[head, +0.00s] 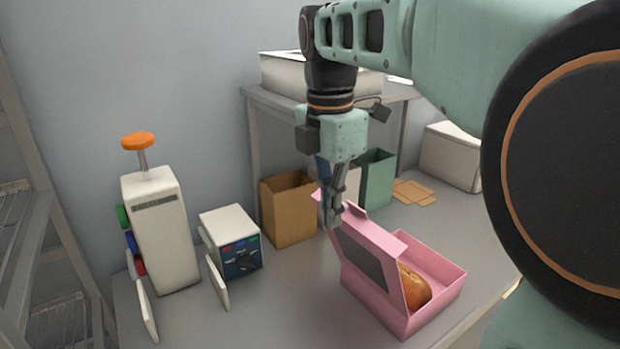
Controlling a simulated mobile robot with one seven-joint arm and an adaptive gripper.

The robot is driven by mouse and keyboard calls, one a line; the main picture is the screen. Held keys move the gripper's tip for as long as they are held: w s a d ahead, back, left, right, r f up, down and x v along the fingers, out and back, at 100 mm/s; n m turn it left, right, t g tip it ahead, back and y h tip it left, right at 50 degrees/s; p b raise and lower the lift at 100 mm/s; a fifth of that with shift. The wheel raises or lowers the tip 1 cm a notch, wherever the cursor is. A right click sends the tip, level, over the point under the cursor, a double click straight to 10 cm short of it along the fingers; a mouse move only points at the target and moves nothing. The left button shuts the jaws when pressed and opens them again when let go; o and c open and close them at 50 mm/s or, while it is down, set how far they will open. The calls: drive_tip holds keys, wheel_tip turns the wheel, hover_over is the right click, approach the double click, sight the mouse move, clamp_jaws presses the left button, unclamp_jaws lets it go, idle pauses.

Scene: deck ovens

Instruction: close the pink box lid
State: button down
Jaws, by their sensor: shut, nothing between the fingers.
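The pink box (443,265) stands on the grey table near its front edge. A brown bread-like item (413,288) lies inside it, partly hidden by the lid. The pink lid (376,238), with a dark window panel, stands raised and tilted on the box's left side. The box's right part is open at the top. My gripper (334,222) points down at the lid's upper left edge, with its fingers shut and empty. It overlaps the lid there, and I cannot tell whether it touches.
Behind stand a brown paper bag (289,209) and a green bag (376,179). A shelf (250,92) rises at the back. Bare table lies left of the pink box.

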sight(349, 220)
drive_tip(key=shift+w+d+r+p, duration=0.2)
drive_tip(key=shift+w+d, duration=0.1)
drive_tip(key=shift+d, duration=0.25)
drive_tip(key=shift+w+d+r+p, duration=0.15)
drive_tip(key=shift+w+d, duration=0.15)
drive_tip(key=shift+d, duration=0.25)
drive_tip(key=shift+w+d+r+p, duration=0.2)
drive_tip(key=shift+w+d, duration=0.1)
drive_tip(key=shift+d, duration=0.25)
